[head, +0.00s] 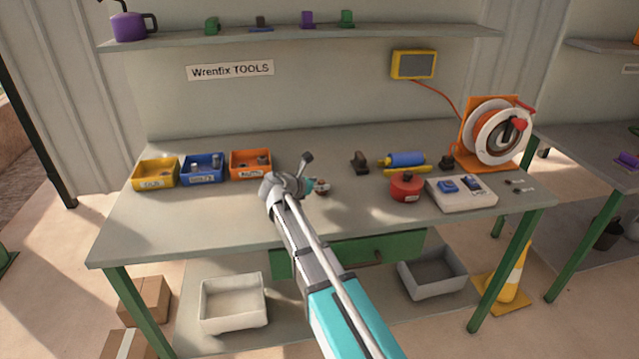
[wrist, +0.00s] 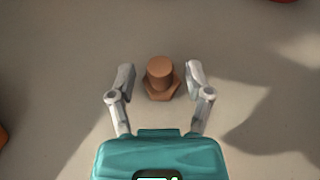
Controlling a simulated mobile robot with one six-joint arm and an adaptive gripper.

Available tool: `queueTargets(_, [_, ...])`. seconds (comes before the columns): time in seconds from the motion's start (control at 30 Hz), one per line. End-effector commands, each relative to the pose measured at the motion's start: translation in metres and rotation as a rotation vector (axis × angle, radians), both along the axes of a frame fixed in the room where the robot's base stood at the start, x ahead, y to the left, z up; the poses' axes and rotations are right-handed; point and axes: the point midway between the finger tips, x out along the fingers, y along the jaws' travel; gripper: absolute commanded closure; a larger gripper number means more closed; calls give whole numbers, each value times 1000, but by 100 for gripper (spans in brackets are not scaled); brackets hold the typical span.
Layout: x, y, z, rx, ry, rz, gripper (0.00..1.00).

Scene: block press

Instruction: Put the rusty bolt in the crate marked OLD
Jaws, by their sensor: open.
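The rusty bolt (wrist: 161,79) is brown and stands on its hex head, shank up, on the bench top in the wrist view. In the head view it is the small brown thing (head: 323,188) beside my gripper (head: 312,186). In the wrist view my gripper (wrist: 160,82) is open, with one finger on each side of the bolt and a gap on both sides. Three small labelled crates stand at the back left of the bench: yellow (head: 155,183), blue (head: 203,178) and orange (head: 251,174). Their labels are too small to read surely, and each holds small parts.
Right of the bolt are a dark clamp-like part (head: 360,162), a blue roller (head: 406,159), a red round pot (head: 406,190), a white switch box (head: 461,199) and a cable reel (head: 497,130). The bench (head: 180,225) is clear at the front left.

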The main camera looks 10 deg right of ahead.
Motion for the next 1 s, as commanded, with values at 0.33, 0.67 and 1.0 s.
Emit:
queueTargets(0.33, [-31,42,25,-1,0,3,35])
queueTargets(0.67, [-52,75,39,0,0,1,35])
queueTargets(1.0, [-57,82,41,0,0,0,35])
